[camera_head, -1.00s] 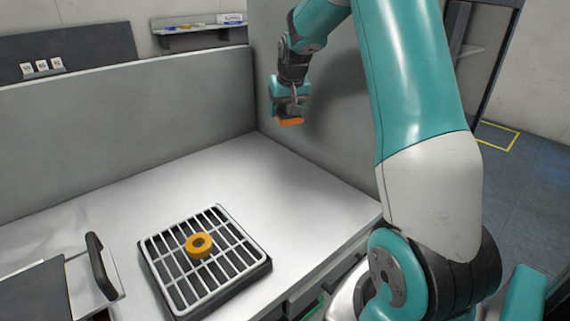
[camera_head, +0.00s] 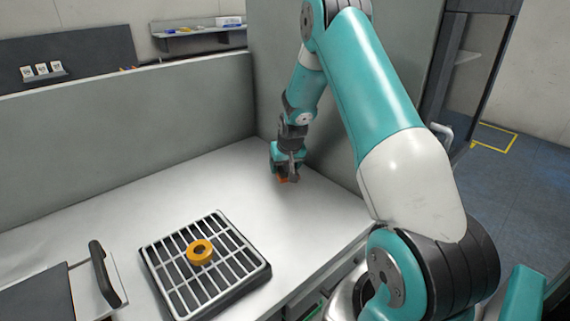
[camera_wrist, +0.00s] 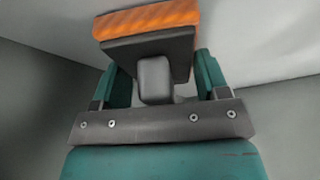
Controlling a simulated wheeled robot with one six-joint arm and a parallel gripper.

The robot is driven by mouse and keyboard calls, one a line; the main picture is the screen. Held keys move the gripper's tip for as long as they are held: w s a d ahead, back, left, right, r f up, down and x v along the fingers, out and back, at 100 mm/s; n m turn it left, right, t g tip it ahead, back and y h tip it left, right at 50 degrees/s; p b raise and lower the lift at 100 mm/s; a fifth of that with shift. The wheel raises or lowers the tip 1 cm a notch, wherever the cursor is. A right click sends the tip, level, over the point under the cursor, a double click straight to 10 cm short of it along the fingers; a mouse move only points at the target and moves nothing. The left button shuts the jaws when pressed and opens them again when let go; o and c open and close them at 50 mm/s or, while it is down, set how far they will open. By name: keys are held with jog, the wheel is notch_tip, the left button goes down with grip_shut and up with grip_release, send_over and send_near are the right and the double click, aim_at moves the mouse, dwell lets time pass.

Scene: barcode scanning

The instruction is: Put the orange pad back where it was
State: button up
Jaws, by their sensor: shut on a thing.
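The orange pad (camera_wrist: 148,20) shows in the wrist view as an orange slab on a dark block with a grey grip. My gripper (camera_wrist: 155,80) is shut on it, with the teal fingers on either side of the grip. In the head view my gripper (camera_head: 287,165) is low over the back right part of the white table, near the corner of the grey partitions. Only a small orange part of the pad (camera_head: 283,180) shows below the fingers there. I cannot tell whether the pad touches the table.
A black tray with a white grate (camera_head: 165,262) stands at the table's front, with a yellow-orange ring (camera_head: 200,252) on it. A black handle (camera_head: 104,274) is at the left. Grey partitions (camera_head: 130,125) bound the back and right. The table between grate and gripper is clear.

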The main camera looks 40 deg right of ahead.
jog(key=shift+f, duration=0.15)
jog(key=o, duration=1)
jog(key=shift+o, duration=0.2)
jog(key=shift+r, duration=0.2)
